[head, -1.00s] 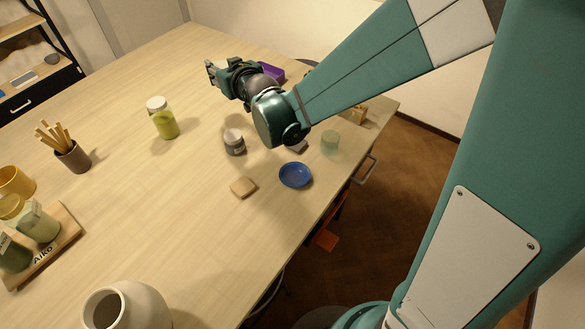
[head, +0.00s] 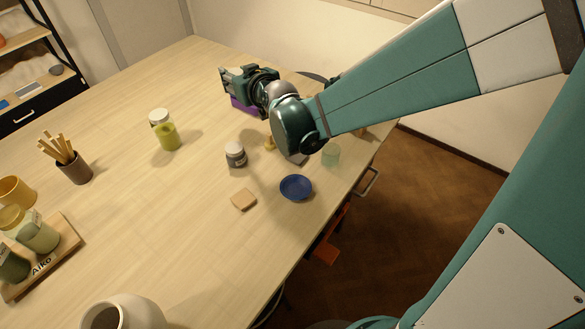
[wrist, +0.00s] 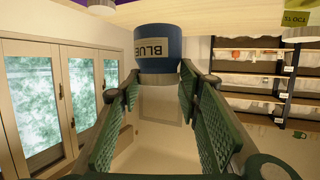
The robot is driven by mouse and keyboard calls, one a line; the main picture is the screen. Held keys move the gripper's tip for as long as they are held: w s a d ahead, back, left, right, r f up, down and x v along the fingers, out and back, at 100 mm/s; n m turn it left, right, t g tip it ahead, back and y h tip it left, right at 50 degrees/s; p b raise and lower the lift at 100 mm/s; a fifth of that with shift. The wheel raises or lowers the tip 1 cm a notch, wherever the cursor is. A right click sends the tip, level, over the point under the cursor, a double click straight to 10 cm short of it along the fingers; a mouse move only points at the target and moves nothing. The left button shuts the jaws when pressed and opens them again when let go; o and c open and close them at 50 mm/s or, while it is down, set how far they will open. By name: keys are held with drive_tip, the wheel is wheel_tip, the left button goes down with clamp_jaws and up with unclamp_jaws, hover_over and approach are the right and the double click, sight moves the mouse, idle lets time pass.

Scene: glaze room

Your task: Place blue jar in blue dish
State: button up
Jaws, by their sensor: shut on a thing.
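The blue jar (wrist: 157,46), labelled BLUE, is between my fingertips in the wrist view, with its pale lid (wrist: 158,77) towards me. My gripper (wrist: 158,85) is shut on it. In the head view my gripper (head: 229,77) is above the far part of the table, and the jar cannot be made out there. The blue dish (head: 296,188) is a shallow round bowl near the table's right edge. It looks empty and lies nearer the camera than my gripper, to its right.
A grey jar (head: 235,155), a tan block (head: 244,200) and a pale green cup (head: 331,155) stand around the dish. A purple thing (head: 243,105) is partly hidden below my gripper. A green jar (head: 167,136) stands left. The table between the green jar and the tan block is clear.

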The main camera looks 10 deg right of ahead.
drive_tip(key=s+d+f, duration=0.4)
drive_tip(key=d, duration=0.3)
drive_tip(key=shift+s+d+n+y, duration=0.2)
drive_tip(key=shift+n+y, duration=0.1)
drive_tip(key=shift+y, duration=0.1)
drive_tip(key=s+d, duration=0.1)
drive_tip(key=s, duration=0.1)
drive_tip(key=s+d+f+n+g+y, duration=0.1)
drive_tip(key=s+d, duration=0.1)
drive_tip(key=s+d+f+y, duration=0.1)
drive_tip(key=s, duration=0.1)
drive_tip(key=shift+s+d+n, duration=0.3)
drive_tip(key=shift+s+d, duration=0.05)
drive_tip(key=shift+c, duration=0.2)
drive_tip(key=s+d+r+n+g+y, duration=0.2)
drive_tip(key=s+r+n+g+y, duration=0.15)
drive_tip(key=s, duration=0.65)
drive_tip(key=s+d+r+n+g+y, duration=0.1)
drive_tip(key=s+r+n+g+y, duration=0.3)
drive_tip(key=s, duration=0.6)
drive_tip(key=shift+w+f+m+t+h+b, duration=0.1)
drive_tip(key=shift+f+m+t+h+b, duration=0.2)
drive_tip(key=shift+f+h, duration=0.6)
drive_tip(key=shift+w+f+m+t+h+b, duration=0.1)
drive_tip(key=shift+f+m+t+h, duration=0.25)
drive_tip(key=shift+f, duration=0.9)
drive_tip(key=shift+s, duration=0.1)
drive_tip(key=shift+f, duration=0.1)
drive_tip(key=shift+f+b, duration=1)
drive_tip(key=shift+f, duration=1.85)
